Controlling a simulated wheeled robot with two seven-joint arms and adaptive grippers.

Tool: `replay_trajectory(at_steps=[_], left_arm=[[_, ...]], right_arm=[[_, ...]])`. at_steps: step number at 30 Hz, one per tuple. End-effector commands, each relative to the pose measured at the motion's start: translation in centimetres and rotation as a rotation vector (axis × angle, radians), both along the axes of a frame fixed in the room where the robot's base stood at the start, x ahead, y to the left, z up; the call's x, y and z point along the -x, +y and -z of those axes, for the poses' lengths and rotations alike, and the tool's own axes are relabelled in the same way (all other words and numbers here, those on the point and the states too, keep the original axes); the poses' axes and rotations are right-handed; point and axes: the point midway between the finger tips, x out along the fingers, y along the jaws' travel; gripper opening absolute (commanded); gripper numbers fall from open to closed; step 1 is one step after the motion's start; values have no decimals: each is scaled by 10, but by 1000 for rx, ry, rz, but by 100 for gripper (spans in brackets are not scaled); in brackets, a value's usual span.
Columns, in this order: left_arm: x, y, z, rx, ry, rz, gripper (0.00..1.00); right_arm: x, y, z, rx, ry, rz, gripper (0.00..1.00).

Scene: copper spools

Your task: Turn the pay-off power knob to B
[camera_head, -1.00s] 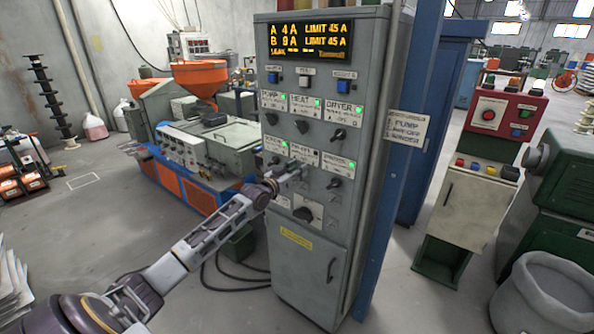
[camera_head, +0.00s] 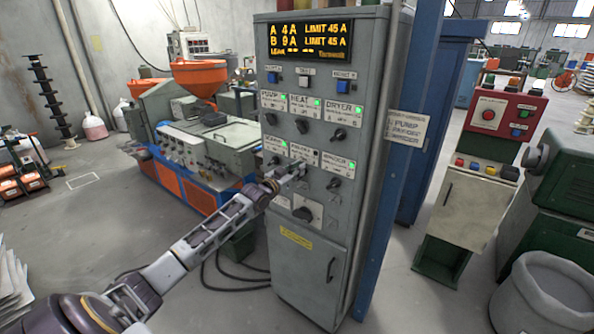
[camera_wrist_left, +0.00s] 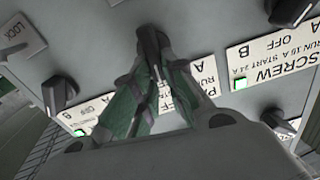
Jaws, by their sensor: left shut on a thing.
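The tall grey power cabinet (camera_head: 290,262) stands in the middle of the head view. The pay-off plate (camera_head: 303,153) is the middle one in its lower row of labels. My left gripper (camera_head: 299,169) reaches in from the left below that plate. In the left wrist view my left gripper (camera_wrist_left: 150,88) is shut on the black pay-off knob (camera_wrist_left: 152,42), seen upside down. The fingers cover part of the knob and its plate, so which letter it points to cannot be told. The display (camera_head: 309,41) reads A 4 A and B 9 A. My right gripper is out of view.
The screw knob (camera_wrist_left: 293,10) and another black knob (camera_wrist_left: 60,93) flank the held knob closely. A blue post (camera_head: 398,180) stands right of the cabinet. An orange and grey machine (camera_head: 205,150) stands behind, left.

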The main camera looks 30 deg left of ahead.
Motion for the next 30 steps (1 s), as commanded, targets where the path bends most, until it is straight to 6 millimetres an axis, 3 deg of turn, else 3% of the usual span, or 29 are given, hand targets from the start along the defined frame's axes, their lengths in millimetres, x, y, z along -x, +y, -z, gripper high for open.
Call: replay_trajectory(at_steps=[21, 30], left_arm=[[1, -13, 5, -551, -43, 1, 0], [1, -15, 7, -678, -53, 0, 0]], right_arm=[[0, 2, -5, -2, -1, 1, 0], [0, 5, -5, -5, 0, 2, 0]])
